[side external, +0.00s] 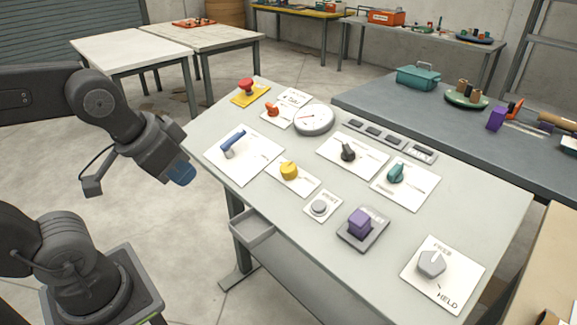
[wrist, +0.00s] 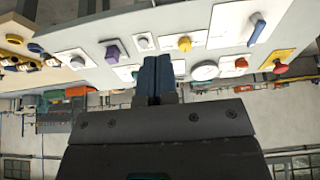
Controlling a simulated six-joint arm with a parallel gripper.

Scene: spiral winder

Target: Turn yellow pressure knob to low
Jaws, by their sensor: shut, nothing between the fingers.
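The yellow knob (side external: 289,170) sits on a white label plate (side external: 303,186) near the middle of the sloped grey panel (side external: 470,195). The print on its plate is too small to read, and I cannot tell its setting. The knob also shows in the wrist view (wrist: 184,44), just right of the fingertips. My gripper (side external: 181,173) has blue fingers and is off the panel's left edge, clear of the knob. In the wrist view my gripper (wrist: 158,62) has its fingers shut together, with nothing between them.
Near the yellow knob are a blue lever (side external: 232,142), a grey button (side external: 319,207), a purple block-shaped control (side external: 359,222), a black knob (side external: 347,151) and a round gauge (side external: 314,119). A teal knob (side external: 396,173) and a large grey knob (side external: 431,263) are farther right.

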